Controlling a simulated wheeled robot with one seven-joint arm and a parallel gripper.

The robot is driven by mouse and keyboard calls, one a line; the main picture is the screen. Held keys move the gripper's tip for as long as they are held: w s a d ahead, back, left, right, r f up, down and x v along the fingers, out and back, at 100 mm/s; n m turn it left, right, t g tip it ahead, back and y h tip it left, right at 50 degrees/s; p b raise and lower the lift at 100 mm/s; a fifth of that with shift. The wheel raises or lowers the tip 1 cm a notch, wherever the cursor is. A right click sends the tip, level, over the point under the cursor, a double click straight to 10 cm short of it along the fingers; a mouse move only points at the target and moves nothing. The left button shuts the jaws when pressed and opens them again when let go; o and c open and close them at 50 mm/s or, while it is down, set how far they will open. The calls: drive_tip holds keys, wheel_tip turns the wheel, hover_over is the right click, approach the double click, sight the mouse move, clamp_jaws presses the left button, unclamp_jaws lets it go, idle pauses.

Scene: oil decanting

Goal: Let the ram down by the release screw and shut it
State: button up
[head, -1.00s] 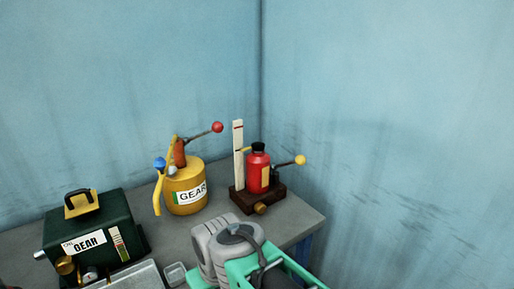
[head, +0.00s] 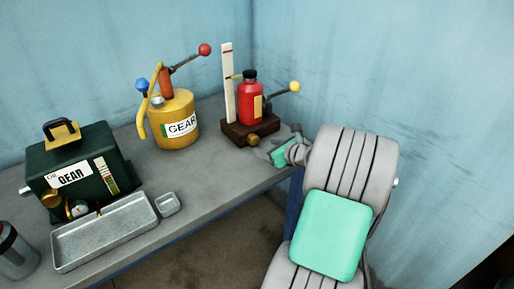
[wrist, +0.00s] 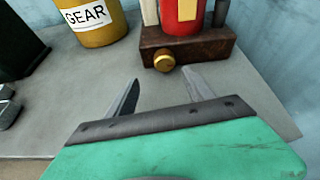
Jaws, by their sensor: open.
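The red ram (head: 249,98) with a black top stands upright on a dark brown base (head: 262,129) at the back right of the bench. A lever with a yellow ball (head: 295,87) sticks out to the right. The brass release screw (head: 254,140) is on the base's front face; it also shows in the wrist view (wrist: 164,62). My gripper (wrist: 162,84) is open and empty, its fingertips just short of the screw and on either side of it. In the head view my arm partly hides the gripper.
A yellow GEAR can (head: 173,124) with a red-ball lever stands left of the ram. A green GEAR box (head: 78,168), a metal tray (head: 104,232), a small dish (head: 168,204) and a dark container (head: 14,252) are further left. The bench front (wrist: 70,120) is clear.

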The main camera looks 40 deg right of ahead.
sight(256, 141)
drive_tip(key=shift+d+m, duration=0.5)
drive_tip(key=shift+d, duration=0.05)
drive_tip(key=x, duration=0.7)
drive_tip(key=shift+w, duration=0.3)
